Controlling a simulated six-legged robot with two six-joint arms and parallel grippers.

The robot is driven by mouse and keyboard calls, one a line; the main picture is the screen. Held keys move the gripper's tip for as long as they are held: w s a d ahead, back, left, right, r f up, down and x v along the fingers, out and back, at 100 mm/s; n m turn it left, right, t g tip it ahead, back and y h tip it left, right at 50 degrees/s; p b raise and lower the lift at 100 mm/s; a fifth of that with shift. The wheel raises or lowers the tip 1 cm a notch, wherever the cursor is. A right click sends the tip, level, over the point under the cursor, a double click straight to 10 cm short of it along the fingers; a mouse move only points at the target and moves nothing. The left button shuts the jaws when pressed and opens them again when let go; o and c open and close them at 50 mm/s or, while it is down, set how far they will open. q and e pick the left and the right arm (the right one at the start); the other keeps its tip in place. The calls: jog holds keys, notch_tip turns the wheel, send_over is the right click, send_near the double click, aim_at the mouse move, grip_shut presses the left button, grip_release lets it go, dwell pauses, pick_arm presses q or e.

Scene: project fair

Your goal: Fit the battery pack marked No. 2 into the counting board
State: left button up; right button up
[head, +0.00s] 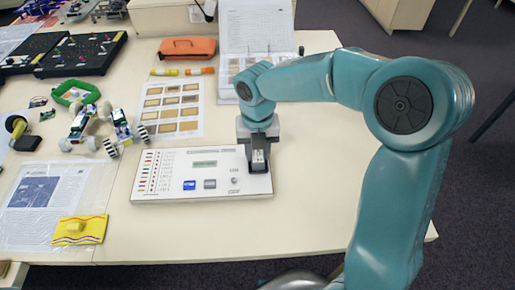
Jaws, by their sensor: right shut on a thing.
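The counting board (217,184) is a flat white panel on the table, with a small display, a column of coloured marks at its left, a blue button and a grey button. My right gripper (259,158) points down over the board's upper right part. It is shut on a small dark block with a pale face, likely the battery pack (258,156). Its number cannot be read at this size. The gripper hides the part of the board behind it, and I cannot tell whether the pack is seated in the board or just above it. My left gripper is not in view.
A sample sheet (173,108), an orange case (188,48) and an open binder (258,30) lie behind the board. A small wheeled robot (122,130) and a yellow pouch (80,229) are at left. The table right of the board is clear.

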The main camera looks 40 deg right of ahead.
jog(key=shift+f, duration=0.2)
jog(key=o, duration=1.5)
jog(key=shift+o, duration=0.2)
notch_tip(320, 180, up, 7)
jog(key=p, duration=0.6)
jog(key=shift+r, duration=0.1)
jog(key=shift+s, duration=0.15)
